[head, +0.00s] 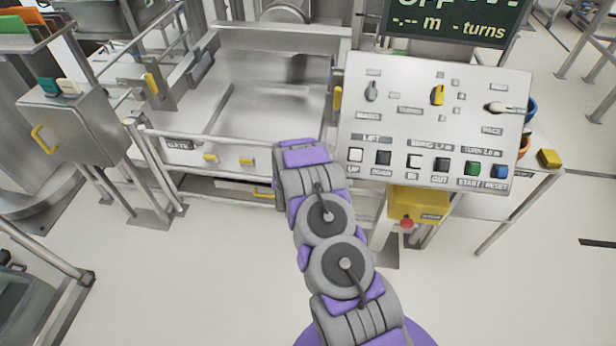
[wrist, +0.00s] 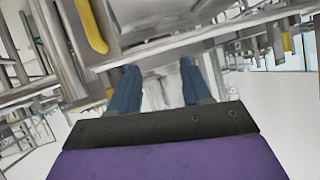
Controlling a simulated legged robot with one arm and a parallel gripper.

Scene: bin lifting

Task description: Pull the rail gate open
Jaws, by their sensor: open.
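The rail gate (head: 205,142) is a low metal rail frame across the front of the steel bin station in the head view. It carries a small dark label plate and yellow tabs, and looks closed across the front. In the wrist view, my gripper (wrist: 161,82) is open, with two blue fingers apart and nothing seen between them. A metal rail (wrist: 180,45) runs across just beyond the fingertips. A yellow handle (wrist: 92,27) is up and left of the fingers. In the head view my arm hides the gripper's fingers and the rail's right end.
A control panel (head: 432,120) with knobs and buttons stands right of the gate. A yellow box with a red button (head: 418,204) is below it. A steel box with a yellow handle (head: 75,125) stands at the left. The floor in front is clear.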

